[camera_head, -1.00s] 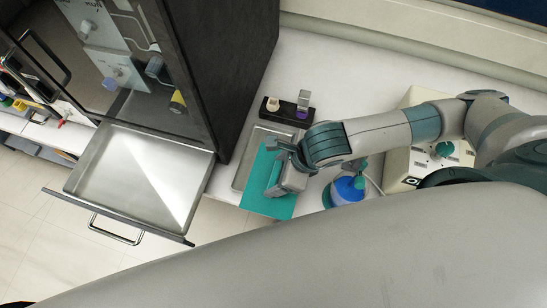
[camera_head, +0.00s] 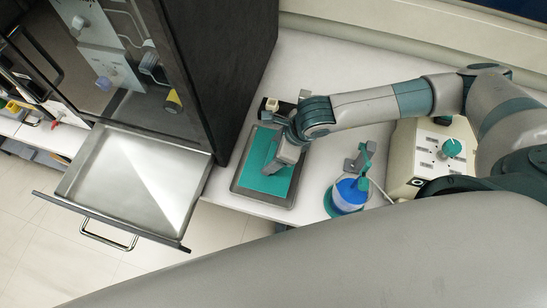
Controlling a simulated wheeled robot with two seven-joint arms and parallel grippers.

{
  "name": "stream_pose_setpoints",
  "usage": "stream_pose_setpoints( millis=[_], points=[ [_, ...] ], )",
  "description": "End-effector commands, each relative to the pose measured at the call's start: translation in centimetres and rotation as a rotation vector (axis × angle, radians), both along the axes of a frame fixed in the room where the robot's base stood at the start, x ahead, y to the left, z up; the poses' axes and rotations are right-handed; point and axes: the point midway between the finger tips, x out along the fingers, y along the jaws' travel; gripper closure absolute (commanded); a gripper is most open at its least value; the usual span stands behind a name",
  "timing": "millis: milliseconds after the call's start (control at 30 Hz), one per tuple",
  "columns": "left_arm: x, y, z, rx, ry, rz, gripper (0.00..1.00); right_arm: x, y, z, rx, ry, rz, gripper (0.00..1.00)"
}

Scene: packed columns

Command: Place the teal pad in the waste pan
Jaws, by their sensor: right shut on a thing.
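The teal pad (camera_head: 268,182) is a flat rectangle inside the outline of a shallow grey metal pan (camera_head: 285,203) on the white counter. This pan looks like the waste pan. Its rim shows around the pad. I cannot tell whether the pad rests on the bottom or hovers just above it. My right gripper (camera_head: 274,164) is shut on the pad near its right part and covers some of it. My left gripper is not in view.
A pulled-out metal drawer (camera_head: 130,180) hangs from the dark cabinet (camera_head: 215,60) at left. A small black rack (camera_head: 268,108) is behind the pan.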

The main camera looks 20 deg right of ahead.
Motion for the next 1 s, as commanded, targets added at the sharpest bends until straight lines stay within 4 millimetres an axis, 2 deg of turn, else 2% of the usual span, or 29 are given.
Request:
stream_pose_setpoints(
  millis=[300,733,767,800,1000],
  points=[
    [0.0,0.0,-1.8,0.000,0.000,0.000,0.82,0.0,0.0,-3.7,-0.001,0.000,0.000,0.53],
    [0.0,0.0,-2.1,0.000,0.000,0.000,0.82,-0.1,0.0,-4.1,0.000,0.002,-0.001,0.53],
    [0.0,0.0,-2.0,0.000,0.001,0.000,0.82,-0.1,0.0,-4.0,-0.001,0.001,0.000,0.23],
    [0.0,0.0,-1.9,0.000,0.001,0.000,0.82,-0.1,0.0,-4.0,-0.001,0.001,0.000,0.14],
    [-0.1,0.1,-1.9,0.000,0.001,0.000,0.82,0.0,0.0,-4.0,-0.001,0.001,0.000,0.12]
  ],
)
